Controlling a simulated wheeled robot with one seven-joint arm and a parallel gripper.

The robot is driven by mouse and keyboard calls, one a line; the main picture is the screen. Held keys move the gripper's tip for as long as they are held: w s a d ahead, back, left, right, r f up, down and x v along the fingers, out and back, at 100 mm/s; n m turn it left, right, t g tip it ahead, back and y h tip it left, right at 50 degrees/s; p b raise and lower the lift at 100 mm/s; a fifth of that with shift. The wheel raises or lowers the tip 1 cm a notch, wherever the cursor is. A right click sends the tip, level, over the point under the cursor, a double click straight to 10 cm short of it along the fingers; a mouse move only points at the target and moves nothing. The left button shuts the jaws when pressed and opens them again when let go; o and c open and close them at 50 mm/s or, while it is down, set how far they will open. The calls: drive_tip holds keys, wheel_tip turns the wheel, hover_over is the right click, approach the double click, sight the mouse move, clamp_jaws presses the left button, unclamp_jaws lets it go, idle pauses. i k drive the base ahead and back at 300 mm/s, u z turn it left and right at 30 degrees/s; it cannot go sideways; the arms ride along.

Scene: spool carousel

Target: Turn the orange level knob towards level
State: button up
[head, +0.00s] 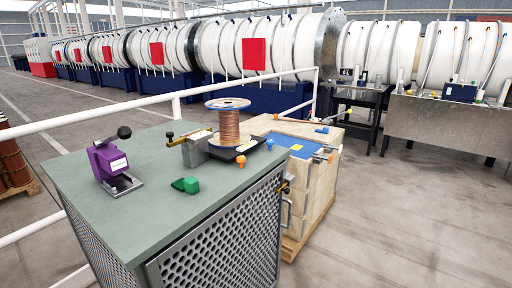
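A small orange knob-like piece (240,161) is at the front of the base. My gripper is not in view.
A purple device (109,160) with a black-knobbed lever stands at the bench's left. A green block (186,185) lies in front of the spool. A wooden crate (312,190) with a blue top stands behind right. A white railing (105,116) runs behind; floor at right is clear.

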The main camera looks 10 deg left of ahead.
sight(241, 159)
drive_tip(key=u, duration=0.4)
drive_tip(key=i, duration=0.85)
drive_tip(key=u, duration=0.65)
